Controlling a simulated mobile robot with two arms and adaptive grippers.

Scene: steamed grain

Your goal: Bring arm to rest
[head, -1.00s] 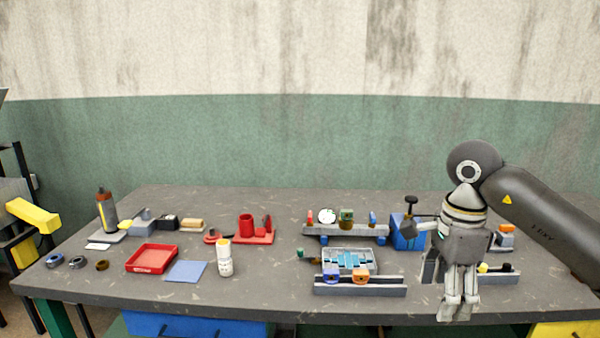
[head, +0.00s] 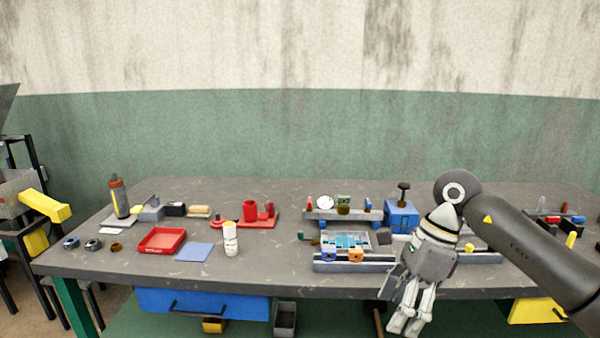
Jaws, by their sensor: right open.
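My right arm comes in from the right in the head view. Its gripper (head: 409,310) points down and a little to the left, in front of the table's front edge. The fingers are apart and nothing shows between them. The gripper and wrist hide part of the grey rail fixture behind them. My left gripper is not in the picture.
The grey table (head: 120,258) carries a red tray (head: 160,240), a blue pad (head: 195,252), a white bottle (head: 231,240), a red fixture (head: 258,215) and a blue box (head: 401,214). A blue drawer (head: 205,303) hangs below.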

